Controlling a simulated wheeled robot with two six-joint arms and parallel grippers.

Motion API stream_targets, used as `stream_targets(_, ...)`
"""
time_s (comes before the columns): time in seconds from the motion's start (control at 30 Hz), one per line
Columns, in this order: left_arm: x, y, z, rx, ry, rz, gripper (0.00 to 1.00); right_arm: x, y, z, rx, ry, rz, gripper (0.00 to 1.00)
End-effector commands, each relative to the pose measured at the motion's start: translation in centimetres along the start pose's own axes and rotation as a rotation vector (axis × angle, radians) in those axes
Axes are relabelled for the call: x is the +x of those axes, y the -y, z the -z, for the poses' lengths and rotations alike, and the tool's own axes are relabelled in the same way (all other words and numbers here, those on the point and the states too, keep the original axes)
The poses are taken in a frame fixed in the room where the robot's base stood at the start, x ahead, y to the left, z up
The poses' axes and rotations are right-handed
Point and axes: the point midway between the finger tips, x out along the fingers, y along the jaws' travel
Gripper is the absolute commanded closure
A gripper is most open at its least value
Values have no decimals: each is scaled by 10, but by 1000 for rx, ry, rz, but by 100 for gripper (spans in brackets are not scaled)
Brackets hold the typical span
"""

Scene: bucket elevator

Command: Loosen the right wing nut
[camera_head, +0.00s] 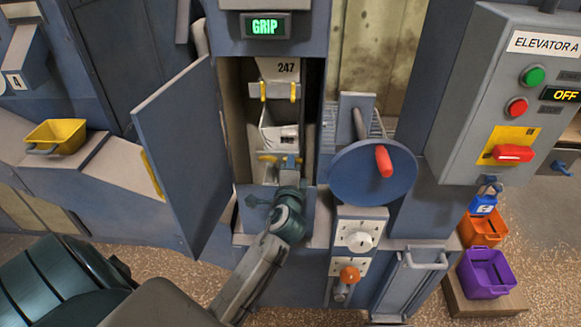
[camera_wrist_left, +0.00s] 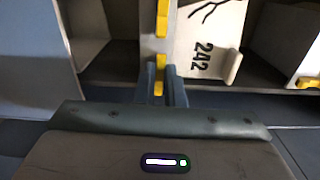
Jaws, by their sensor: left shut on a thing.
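Bucket 242 is a white bucket in the open elevator casing. It shows in the head view (camera_head: 278,138) and the left wrist view (camera_wrist_left: 215,45), with a dark crack-like line. Its grey strap (camera_wrist_left: 159,45) carries two yellow wing nuts. The left wing nut (camera_wrist_left: 162,18) stands free at the top of the wrist view. The right wing nut (camera_wrist_left: 159,80) is between the fingers of my left gripper (camera_wrist_left: 161,88), which is shut on it. In the head view my left gripper (camera_head: 289,163) reaches into the casing and partly hides this nut. My right gripper is not in view.
Bucket 247 (camera_head: 278,75) hangs above with its own yellow wing nuts. The open casing door (camera_head: 180,160) stands left of my left arm. A handwheel (camera_head: 365,172) with a red handle is on the right. The display (camera_head: 265,26) reads GRIP; the control box (camera_head: 505,95) shows OFF.

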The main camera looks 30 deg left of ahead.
Motion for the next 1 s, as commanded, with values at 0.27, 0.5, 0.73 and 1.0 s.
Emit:
stream_targets(0.27, 0, 0, 0, -3, 0, 0, 100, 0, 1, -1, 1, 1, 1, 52)
stream_targets(0.5, 0, 0, 0, -2, 0, 0, 69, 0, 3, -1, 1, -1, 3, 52)
stream_targets(0.73, 0, 0, 0, -2, 0, 0, 69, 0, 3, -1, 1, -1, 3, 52)
stream_targets(1.0, -32, -3, 0, -7, 0, -2, 69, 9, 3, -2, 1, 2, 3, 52)
